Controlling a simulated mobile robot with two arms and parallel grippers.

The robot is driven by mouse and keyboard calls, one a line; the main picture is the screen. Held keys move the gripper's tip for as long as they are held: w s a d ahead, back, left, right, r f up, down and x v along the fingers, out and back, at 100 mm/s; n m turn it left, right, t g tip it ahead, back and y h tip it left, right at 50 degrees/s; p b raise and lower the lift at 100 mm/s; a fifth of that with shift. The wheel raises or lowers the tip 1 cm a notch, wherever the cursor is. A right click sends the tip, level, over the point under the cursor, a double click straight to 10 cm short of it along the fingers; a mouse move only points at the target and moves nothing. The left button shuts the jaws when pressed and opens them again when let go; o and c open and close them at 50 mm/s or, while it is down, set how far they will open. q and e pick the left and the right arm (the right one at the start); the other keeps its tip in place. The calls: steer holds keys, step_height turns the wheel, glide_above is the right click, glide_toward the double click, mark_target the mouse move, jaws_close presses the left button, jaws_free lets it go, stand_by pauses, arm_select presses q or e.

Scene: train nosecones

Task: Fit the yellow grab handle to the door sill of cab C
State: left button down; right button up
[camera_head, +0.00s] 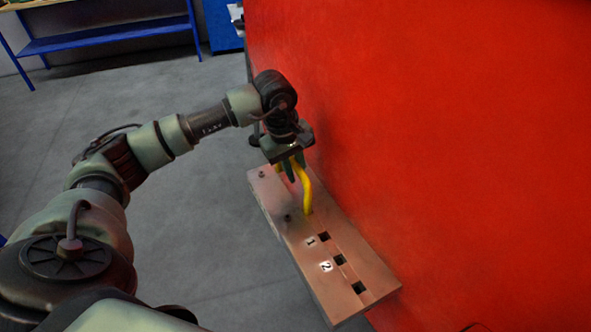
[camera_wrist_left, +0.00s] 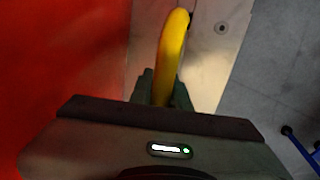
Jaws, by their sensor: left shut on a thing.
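My left gripper (camera_head: 292,168) is shut on the yellow grab handle (camera_head: 306,196), near the handle's upper part. It also shows in the left wrist view (camera_wrist_left: 163,95), with the curved yellow handle (camera_wrist_left: 173,45) between its fingers. The handle hangs down over the far half of the door sill (camera_head: 330,294), a brownish metal ledge along the red wall. Its lower end appears at or just above the sill surface; I cannot tell whether it touches or sits in a hole. Square holes (camera_head: 323,237) show nearer me, beside labels 1 (camera_head: 311,243) and 2 (camera_head: 326,267). My right gripper is not in view.
The red cab wall (camera_head: 450,130) rises right beside the sill and my gripper. Grey floor (camera_head: 190,230) lies open to the left. A blue-framed bench (camera_head: 100,40) stands far back.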

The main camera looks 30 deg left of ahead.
mark_target(293, 160)
arm_select(q)
steer(key=c, duration=1.3)
jaws_free()
steer(key=shift+o, duration=0.2)
steer(key=r, duration=0.2)
steer(key=r+b, duration=0.1)
steer(key=r, duration=0.1)
steer(key=s+r, duration=0.1)
steer(key=r, duration=0.1)
steer(key=shift+a+r+b, duration=0.3)
steer(key=shift+r+b, duration=0.1)
steer(key=shift+s+r, duration=0.15)
steer(key=shift+r, duration=0.25)
